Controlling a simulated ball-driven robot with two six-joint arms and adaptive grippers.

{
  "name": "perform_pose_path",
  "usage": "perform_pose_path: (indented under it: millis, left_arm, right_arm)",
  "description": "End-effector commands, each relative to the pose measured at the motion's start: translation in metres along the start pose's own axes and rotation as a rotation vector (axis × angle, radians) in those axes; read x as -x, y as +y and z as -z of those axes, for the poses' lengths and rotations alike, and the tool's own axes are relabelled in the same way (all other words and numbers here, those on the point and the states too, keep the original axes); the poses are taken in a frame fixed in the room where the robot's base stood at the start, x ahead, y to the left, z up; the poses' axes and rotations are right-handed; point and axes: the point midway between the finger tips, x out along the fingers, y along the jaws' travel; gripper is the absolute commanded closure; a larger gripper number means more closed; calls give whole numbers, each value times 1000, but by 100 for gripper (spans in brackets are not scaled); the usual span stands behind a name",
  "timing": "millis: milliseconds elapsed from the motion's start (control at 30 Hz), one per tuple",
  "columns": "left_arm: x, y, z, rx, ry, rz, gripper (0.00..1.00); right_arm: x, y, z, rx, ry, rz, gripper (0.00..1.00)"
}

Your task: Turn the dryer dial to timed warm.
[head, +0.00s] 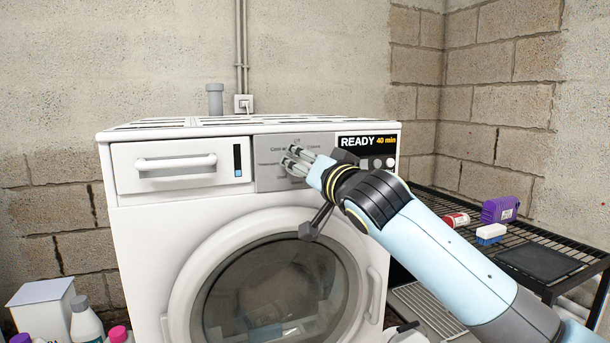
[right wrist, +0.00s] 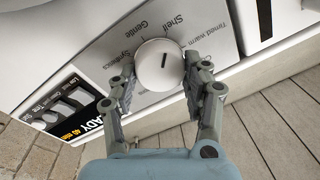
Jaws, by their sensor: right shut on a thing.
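The white dryer (head: 140,215) stands against the wall, with a grey dial panel (head: 268,183) between its drawer and its display. The round white dial (right wrist: 152,58) shows in the right wrist view, with a short dark mark on its face. The labels Synthetics, Gentle, Shelf and Timed warm are legible around it; which one the mark points at I cannot tell. My right gripper (head: 293,158) is at the panel, its fingers hiding the dial in the head view. In the right wrist view the right gripper (right wrist: 160,72) has a finger on each side of the dial, shut on it.
The display (head: 367,141) reads READY 40 min, with buttons beside it. The drawer (head: 180,167) and the round glass door (head: 275,290) are closed. A wire rack (head: 455,202) with a purple box (head: 500,209) stands right. Bottles (head: 86,322) stand at lower left.

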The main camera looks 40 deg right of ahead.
Motion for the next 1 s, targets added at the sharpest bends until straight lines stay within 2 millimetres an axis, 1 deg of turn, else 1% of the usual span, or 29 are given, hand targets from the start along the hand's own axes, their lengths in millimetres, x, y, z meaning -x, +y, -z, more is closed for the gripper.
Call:
perform_pose_path:
  millis: [33, 500, 800, 1000]
  left_arm:
    - [-7, 1, -1, 0, -1, 0, 60]
    - [-39, 3, -8, 0, -8, 0, 60]
    - [-52, 4, -12, -1, -12, -1, 60]
    - [-57, 5, -13, -1, -13, -1, 60]
  right_arm:
    - [0, 4, -6, -43, -1, -4, 84]
    - [0, 5, -7, -484, 33, -13, 84]
    - [0, 5, -8, -710, 51, -18, 84]
    - [0, 5, -7, -805, 59, -20, 84]
